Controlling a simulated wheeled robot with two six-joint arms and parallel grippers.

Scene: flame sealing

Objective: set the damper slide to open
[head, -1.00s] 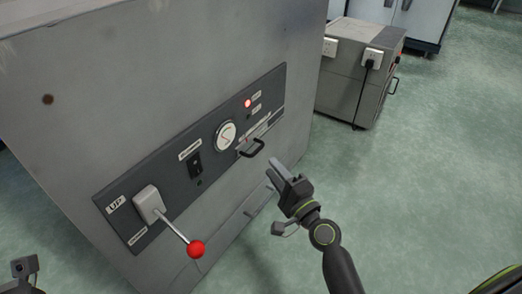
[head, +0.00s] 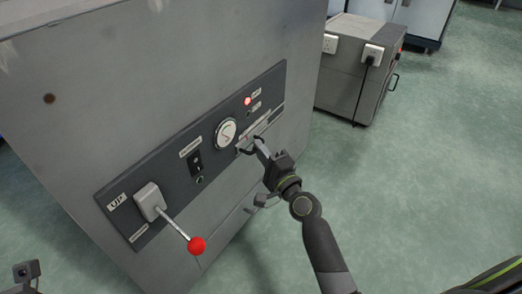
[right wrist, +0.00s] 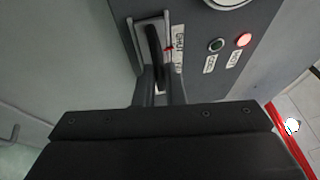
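The damper slide's black handle (head: 246,146) sits on the dark control panel (head: 222,108) of the grey cabinet, below and right of the round gauge. In the right wrist view the handle (right wrist: 154,48) stands in a pale slotted plate, beside a label that appears to read SHUT. My right gripper (head: 259,145) is at the handle. In the right wrist view its fingers (right wrist: 160,80) lie on either side of the handle's near end. Whether they press on it is unclear. Only a small part of my left arm shows at the bottom left; its fingers are out of view.
A lever with a red ball (head: 196,245) sticks out from the panel's lower left. A black switch (head: 195,162) and the gauge (head: 226,133) lie between. A red lamp (head: 248,101) is lit. Open floor (head: 440,170) lies right; a grey box (head: 345,85) stands behind.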

